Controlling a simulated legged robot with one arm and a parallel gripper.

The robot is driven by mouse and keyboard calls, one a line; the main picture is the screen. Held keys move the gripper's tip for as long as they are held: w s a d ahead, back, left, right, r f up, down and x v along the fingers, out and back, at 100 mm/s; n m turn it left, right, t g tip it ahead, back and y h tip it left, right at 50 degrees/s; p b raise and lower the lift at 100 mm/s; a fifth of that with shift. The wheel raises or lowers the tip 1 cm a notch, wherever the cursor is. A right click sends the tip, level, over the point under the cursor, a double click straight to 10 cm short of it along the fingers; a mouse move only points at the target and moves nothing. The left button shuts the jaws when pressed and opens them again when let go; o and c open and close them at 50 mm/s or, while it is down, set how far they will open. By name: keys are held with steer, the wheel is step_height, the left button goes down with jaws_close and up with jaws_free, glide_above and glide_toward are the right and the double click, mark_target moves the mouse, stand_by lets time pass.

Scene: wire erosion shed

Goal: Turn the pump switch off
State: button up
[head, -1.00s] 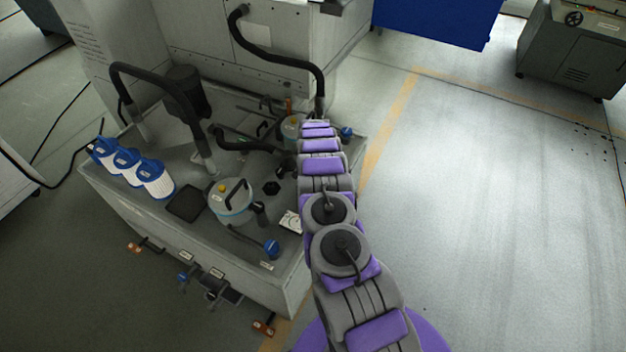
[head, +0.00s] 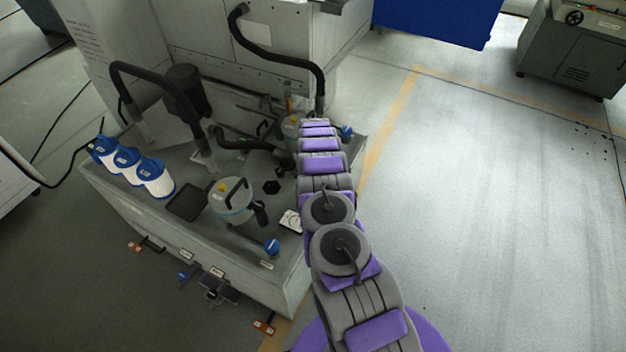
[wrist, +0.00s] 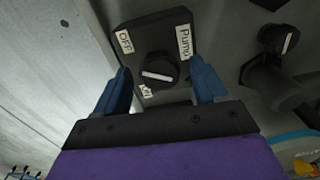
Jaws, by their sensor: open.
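The pump switch is a dark box (wrist: 183,19) in the wrist view, with "OFF", "Pump" and "ON" labels. Its round black knob (wrist: 159,70) has a white bar lying nearly level across the picture, tilted slightly down to the right. The "OFF" label (wrist: 125,41) is up and left of the knob, and the "ON" label (wrist: 146,91) is just below it. My gripper (wrist: 160,68) is open, with one blue finger on each side of the knob and a gap on both sides. In the head view, my arm hides the switch, and I cannot make out the gripper.
A second black knob (wrist: 278,39) on a dark fitting is right of the switch. In the head view, the grey tank unit (head: 120,205) carries blue-capped filters (head: 155,178), a canister (head: 230,208) and black hoses (head: 275,50). Open floor (head: 480,220) lies to the right.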

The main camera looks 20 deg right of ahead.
step_height(320, 180, up, 17)
steer(key=p, duration=0.2)
steer(key=shift+r, duration=0.15)
steer(key=shift+w, duration=0.1)
stand_by(0.5)
steer(key=s+a+r+n+y, duration=0.1)
steer(key=s+a+r+n, duration=0.1)
steer(key=s+a+r, duration=0.3)
steer(key=s+a+r+n, duration=0.1)
steer(key=s+a+r, duration=0.1)
steer(key=a+r, duration=0.35)
steer(key=s+a+r+n+y, duration=0.1)
steer(key=s+a+r+n, duration=0.15)
steer(key=r, duration=0.55)
steer(key=s+a+r+n+g, duration=0.1)
steer(key=s+a+r, duration=0.25)
steer(key=s, duration=0.45)
steer(key=s+a+r+n, duration=0.2)
steer(key=s+r, duration=0.3)
steer(key=s, duration=0.2)
steer(key=s+n+h, duration=0.2)
steer(key=s, duration=2.4)
steer(key=shift+a+r+n+g, duration=0.15)
steer(key=shift+r+n+g, duration=0.15)
steer(key=shift+n+g, duration=0.1)
steer(key=shift+o, duration=0.3)
